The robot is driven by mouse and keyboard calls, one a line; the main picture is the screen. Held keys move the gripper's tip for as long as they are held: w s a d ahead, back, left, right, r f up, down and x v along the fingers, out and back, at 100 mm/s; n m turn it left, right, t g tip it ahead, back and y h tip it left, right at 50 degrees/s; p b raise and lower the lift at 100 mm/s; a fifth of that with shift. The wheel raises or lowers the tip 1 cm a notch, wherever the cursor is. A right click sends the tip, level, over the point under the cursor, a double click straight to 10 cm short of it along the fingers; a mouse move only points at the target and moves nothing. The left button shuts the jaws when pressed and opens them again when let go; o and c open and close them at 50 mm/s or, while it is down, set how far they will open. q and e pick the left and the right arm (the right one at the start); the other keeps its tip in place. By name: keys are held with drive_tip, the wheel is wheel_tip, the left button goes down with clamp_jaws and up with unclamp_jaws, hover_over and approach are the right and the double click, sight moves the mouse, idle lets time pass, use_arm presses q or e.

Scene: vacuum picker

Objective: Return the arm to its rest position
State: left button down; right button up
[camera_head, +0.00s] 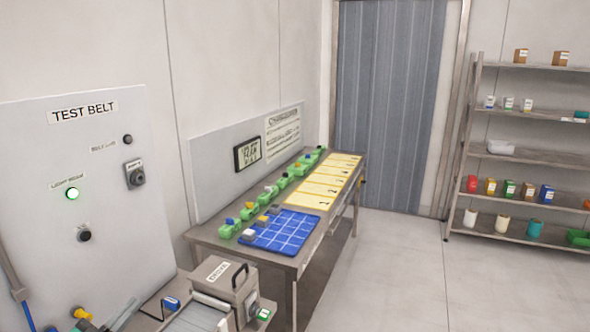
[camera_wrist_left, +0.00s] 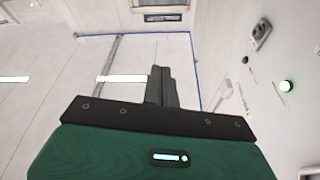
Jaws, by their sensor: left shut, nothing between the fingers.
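My left gripper (camera_wrist_left: 161,72) shows in the left wrist view as dark fingers held together beyond a black plate and a green housing. It is shut with nothing between the fingers. It points into open space, with bare pale wall and floor surfaces beyond it and no object touching it. I cannot make out the left gripper in the head view. My right gripper is in neither view.
A grey panel (camera_head: 118,190) marked TEST BELT, with a lit green lamp (camera_head: 72,194), stands at the left. A table (camera_head: 300,262) carries a blue gridded mat (camera_head: 283,233), yellow cards and green blocks. Shelves (camera_head: 515,152) stand at the right. The floor between is clear.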

use_arm(q)
drive_tip(key=s+d+f+n+g+y, duration=0.2)
drive_tip(key=s+d+f+g+y, duration=0.15)
drive_tip(key=f, duration=0.45)
drive_tip(key=s+d+f+n+g+y, duration=0.3)
drive_tip(key=s+f+y, duration=0.1)
drive_tip(key=f, duration=0.5)
drive_tip(key=s+d+f+g+y, duration=0.1)
drive_tip(key=s+d+f+g, duration=0.15)
drive_tip(key=s, duration=0.35)
drive_tip(key=s+d+f+n+g, duration=0.1)
drive_tip(key=s+f+g, duration=0.15)
drive_tip(key=s, duration=0.45)
drive_tip(key=s+d+f+g+y, duration=0.1)
drive_tip(key=s+g, duration=0.3)
drive_tip(key=s, duration=0.2)
wheel_tip(320, 180, down, 39)
drive_tip(key=s+g+b, duration=0.2)
drive_tip(key=b, duration=0.4)
drive_tip(key=s+a+f+b, duration=0.3)
drive_tip(key=s+f+b, duration=0.1)
drive_tip(key=s+f, duration=1.4)
wheel_tip(320, 180, down, 4)
drive_tip(key=shift+s+f+g, duration=0.1)
drive_tip(key=shift+s+g, duration=0.25)
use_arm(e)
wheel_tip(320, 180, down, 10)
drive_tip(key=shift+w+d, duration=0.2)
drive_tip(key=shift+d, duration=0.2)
